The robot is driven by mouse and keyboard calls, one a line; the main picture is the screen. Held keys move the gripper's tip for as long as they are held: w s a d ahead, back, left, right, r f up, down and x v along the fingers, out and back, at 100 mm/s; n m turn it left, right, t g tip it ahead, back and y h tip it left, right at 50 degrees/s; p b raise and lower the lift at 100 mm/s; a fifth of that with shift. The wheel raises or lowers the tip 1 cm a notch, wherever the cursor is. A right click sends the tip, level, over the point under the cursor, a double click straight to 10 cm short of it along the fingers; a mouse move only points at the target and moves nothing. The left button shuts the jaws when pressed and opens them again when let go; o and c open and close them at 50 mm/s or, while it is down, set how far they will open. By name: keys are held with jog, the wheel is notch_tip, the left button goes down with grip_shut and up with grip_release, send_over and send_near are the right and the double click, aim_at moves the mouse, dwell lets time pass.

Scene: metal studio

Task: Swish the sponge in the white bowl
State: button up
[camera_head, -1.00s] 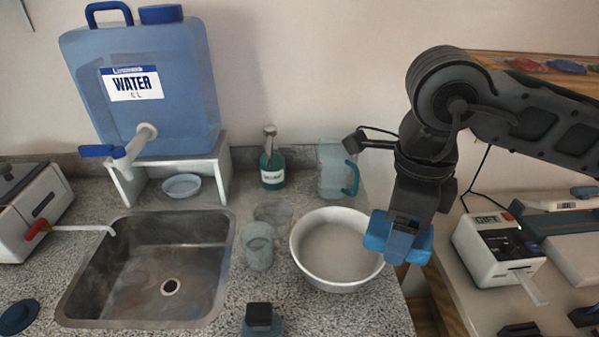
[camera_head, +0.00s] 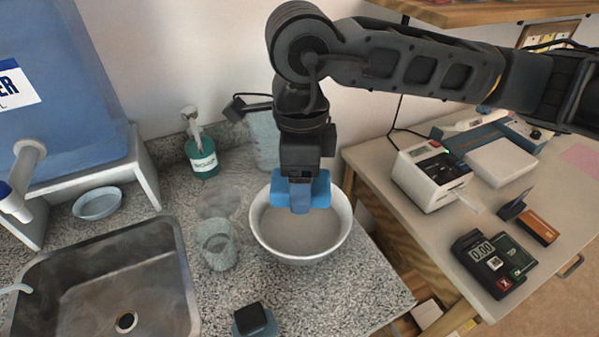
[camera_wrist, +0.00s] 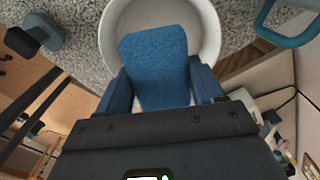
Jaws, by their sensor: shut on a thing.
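A blue sponge (camera_head: 319,188) is held in my gripper (camera_head: 301,195), whose fingers are shut on it. In the head view the sponge is over the back part of the white bowl (camera_head: 262,238), in front of its far rim. The bowl stands upright on the speckled counter and looks greyish inside. In the wrist view the sponge (camera_wrist: 155,66) sits between both fingers and covers part of the white bowl (camera_wrist: 208,22). I cannot tell whether the sponge touches the bowl's contents.
A clear cup (camera_head: 218,250) stands just left of the bowl, beside the metal sink (camera_head: 105,285). A green bottle (camera_head: 202,158) and a clear pitcher (camera_head: 262,138) are behind. A side table with devices (camera_head: 428,175) is right.

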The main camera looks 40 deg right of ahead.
jog(key=shift+f+b, duration=0.65)
jog(key=shift+f, duration=0.85)
jog(key=shift+f+b, duration=2.5)
jog(key=shift+b, duration=0.3)
jog(key=shift+r, duration=0.7)
jog(key=shift+f+b, duration=0.75)
jog(key=shift+b, duration=0.25)
jog(key=shift+r, duration=0.15)
jog(key=shift+r, duration=0.6)
jog(key=shift+f+b, duration=0.75)
jog(key=shift+b, duration=0.25)
